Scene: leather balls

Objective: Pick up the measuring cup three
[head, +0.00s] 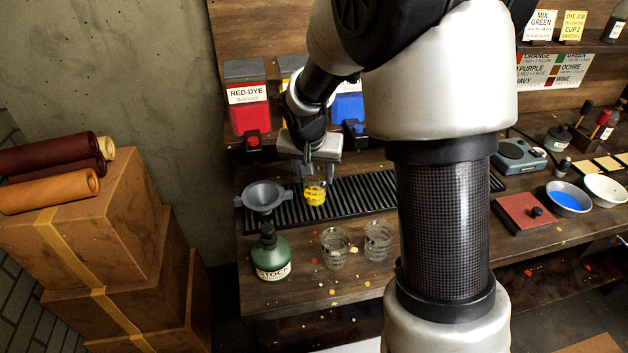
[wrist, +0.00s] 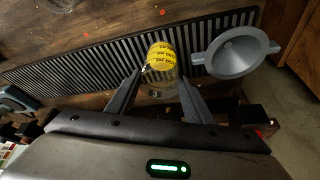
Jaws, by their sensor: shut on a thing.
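The wrist view shows the cup (wrist: 160,60) between the two fingers (wrist: 160,78). It is over the black slatted drain strip (head: 365,194); I cannot tell whether it touches it. Two clear measuring cups (head: 335,249) (head: 378,240) stand on the bench in front of the strip.
A grey funnel (head: 264,196) sits just left of the held cup. A green stock bottle (head: 270,254) stands at the front left. Red (head: 248,105) and blue (head: 347,107) dye dispensers are behind. Bowls (head: 569,200) and a red book-like block (head: 521,212) lie right.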

